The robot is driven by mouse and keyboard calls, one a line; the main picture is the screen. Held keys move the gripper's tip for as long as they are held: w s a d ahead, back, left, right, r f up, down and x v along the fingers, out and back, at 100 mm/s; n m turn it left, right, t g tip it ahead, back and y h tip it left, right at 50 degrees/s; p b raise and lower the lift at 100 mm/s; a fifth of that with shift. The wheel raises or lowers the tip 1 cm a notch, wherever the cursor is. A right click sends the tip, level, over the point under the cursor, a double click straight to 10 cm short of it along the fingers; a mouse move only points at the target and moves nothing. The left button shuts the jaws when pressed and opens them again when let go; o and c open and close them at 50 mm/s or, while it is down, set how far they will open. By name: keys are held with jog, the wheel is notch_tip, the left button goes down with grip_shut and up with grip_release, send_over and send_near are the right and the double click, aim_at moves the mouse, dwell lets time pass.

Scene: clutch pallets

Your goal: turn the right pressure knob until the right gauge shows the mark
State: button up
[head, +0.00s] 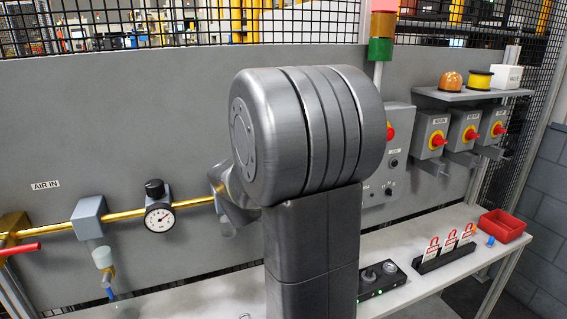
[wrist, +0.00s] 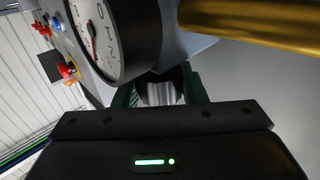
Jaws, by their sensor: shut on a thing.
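In the wrist view, my gripper (wrist: 160,97) has its dark green fingers on either side of a ribbed dark knob (wrist: 160,92), shut on it. A round white gauge (wrist: 97,32) with a black rim and a reddish needle stands right beside the knob, partly cut off by the frame. I cannot make out a target mark on its dial. In the head view, my arm hides my gripper, this knob and this gauge. The left gauge (head: 160,217) and its black knob (head: 154,188) show on the left of the panel.
A brass pipe (head: 135,209) runs along the grey panel; it crosses close to the gauge in the wrist view (wrist: 260,22). Switch boxes (head: 432,133) hang on the right. A red bin (head: 503,226) and lockout tags (head: 450,243) stand on the bench.

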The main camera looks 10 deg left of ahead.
jog(key=shift+h, duration=0.3)
jog(key=o, duration=1)
jog(key=b+v, duration=0.2)
jog(key=v, duration=1.1)
jog(key=shift+s+a+b, duration=0.1)
jog(key=shift+s+b, duration=0.25)
jog(key=shift+b, duration=0.05)
jog(key=p+x, duration=0.2)
jog(key=x, duration=1.1)
jog(key=shift+w+p, duration=0.4)
